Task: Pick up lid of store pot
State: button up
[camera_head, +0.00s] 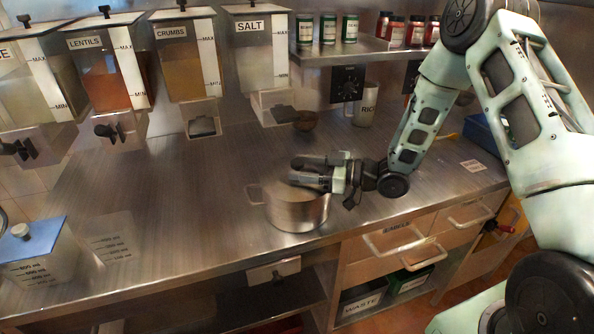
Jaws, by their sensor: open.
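A steel pot (297,213) with a side handle at its left stands on the metal counter near its front edge. Its lid (272,190) shows only in part at the top of the pot; the rest is hidden behind my gripper. My gripper (294,171) reaches in from the right and is over the top of the pot, with its fingers pointing left. It is open. I cannot tell whether a finger touches the lid or its knob, as the knob does not show.
Dispensers marked lentils, crumbs and salt (262,50) hang over the back of the counter (180,215). A blue-lidded container (38,250) is at the left.

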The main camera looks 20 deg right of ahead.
aim_at(302, 162)
jog(key=shift+x, duration=0.9)
jog(key=shift+c, duration=0.3)
jog(key=c, duration=1.1)
jog(key=shift+r, duration=0.2)
jog(key=shift+r, duration=0.45)
jog(key=shift+s+d+r+b, duration=0.1)
jog(key=shift+d+r+b, duration=0.15)
jog(key=shift+r+b, duration=0.25)
jog(key=shift+s+d+r+b, duration=0.1)
jog(key=shift+d+r+b, duration=0.2)
jog(key=shift+r+b, duration=0.15)
jog(key=b+v, duration=0.2)
jog(key=v, duration=0.6)
jog(key=b+v, duration=0.2)
jog(key=v, duration=0.7)
jog(key=shift+f, duration=0.25)
